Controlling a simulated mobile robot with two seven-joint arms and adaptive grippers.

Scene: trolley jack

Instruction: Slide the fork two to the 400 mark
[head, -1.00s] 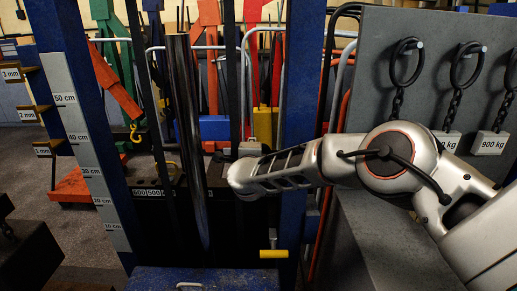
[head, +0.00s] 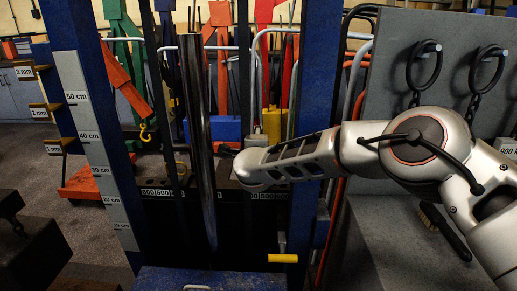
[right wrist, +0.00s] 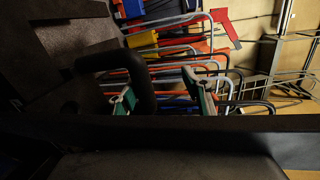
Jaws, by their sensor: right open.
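The lift's dark carriage bar (head: 225,215) spans between the blue mast posts low in the head view. White number marks (head: 157,194), apparently 600 and 500, show at its left, and more show partly by my right arm's end. I cannot make out a 400 mark or tell which part is fork two. My right arm reaches in from the right, and its forearm hides the gripper in the head view. In the right wrist view my right gripper (right wrist: 160,97) is open, with a dark curved bar (right wrist: 138,72) near its left finger; contact is unclear. My left gripper is out of view.
A blue mast post with a centimetre scale (head: 95,150) stands left. A chrome column (head: 198,140) rises mid-view. A grey panel (head: 385,75) with hanging rings and chains stands right, above a grey bench with a brush (head: 445,231). A yellow-handled lever (head: 283,258) is low down.

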